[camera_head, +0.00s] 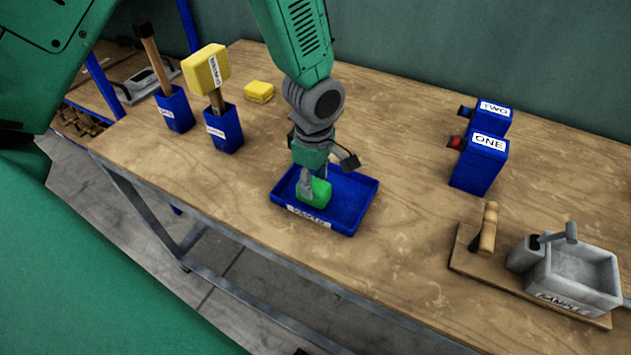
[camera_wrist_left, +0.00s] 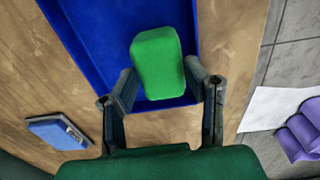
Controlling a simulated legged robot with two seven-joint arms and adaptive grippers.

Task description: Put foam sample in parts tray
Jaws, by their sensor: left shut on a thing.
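The green foam sample (camera_head: 314,193) is a small block with rounded edges. My left gripper (camera_head: 313,180) is shut on it, coming down from above. In the left wrist view the foam sample (camera_wrist_left: 158,62) sits between the two fingers. The parts tray (camera_head: 361,189) is shallow and blue, with a white label on its front wall. The foam sample is within the tray's outline, low over its floor; I cannot tell if it touches. The tray also shows behind the sample in the left wrist view (camera_wrist_left: 95,40). My right gripper is not in view.
Blue holders (camera_head: 224,130) with handled tools stand at the back left, near a yellow block (camera_head: 259,91). Blue boxes marked ONE (camera_head: 478,165) and TWO (camera_head: 491,115) stand right of the tray. A grey press on a wooden board (camera_head: 470,262) is at the right. Wood around the tray is clear.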

